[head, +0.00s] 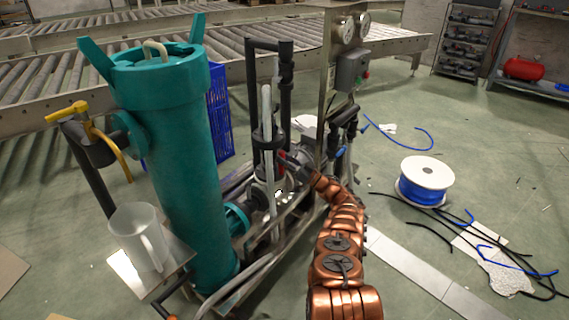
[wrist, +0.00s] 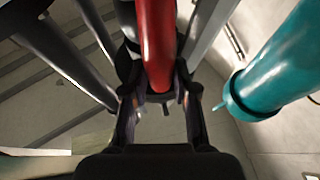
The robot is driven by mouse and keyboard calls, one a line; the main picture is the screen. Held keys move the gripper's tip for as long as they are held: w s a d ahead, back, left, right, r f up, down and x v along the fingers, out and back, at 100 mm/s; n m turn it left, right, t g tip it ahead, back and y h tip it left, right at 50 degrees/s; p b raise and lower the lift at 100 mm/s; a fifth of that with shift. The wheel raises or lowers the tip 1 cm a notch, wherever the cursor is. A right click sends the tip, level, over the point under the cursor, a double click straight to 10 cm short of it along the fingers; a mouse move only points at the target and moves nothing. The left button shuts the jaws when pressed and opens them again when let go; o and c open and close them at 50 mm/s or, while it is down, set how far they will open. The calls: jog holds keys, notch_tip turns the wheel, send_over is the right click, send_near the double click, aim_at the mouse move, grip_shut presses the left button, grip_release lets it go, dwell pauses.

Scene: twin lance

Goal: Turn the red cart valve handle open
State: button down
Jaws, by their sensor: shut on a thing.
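The red valve handle (wrist: 156,45) comes down from the top of the wrist view as a smooth red bar. Its lower end lies between the two dark fingers of my gripper (wrist: 159,92), which are shut on it. In the head view my gripper (head: 290,163) is at the end of my copper-coloured arm, among the cart's pipes. Only a little red shows there, and most of the handle is hidden by the gripper and pipes.
The cart carries a tall teal tank (head: 165,160), a yellow-handled valve (head: 85,115) and a clear jug (head: 138,238) at left. Dark upright pipes (head: 285,85) stand close around my gripper. A blue cable spool (head: 425,182) and loose hoses lie on the floor at right.

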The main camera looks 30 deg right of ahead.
jog(key=shift+a+r+n+y, duration=0.15)
jog(key=shift+n+y, duration=0.15)
jog(key=shift+n, duration=0.2)
jog(key=c, duration=0.9)
grip_release()
jog(key=shift+g, duration=0.3)
jog(key=shift+s, duration=0.1)
jog(key=v, duration=0.7)
jog(key=shift+s, duration=0.15)
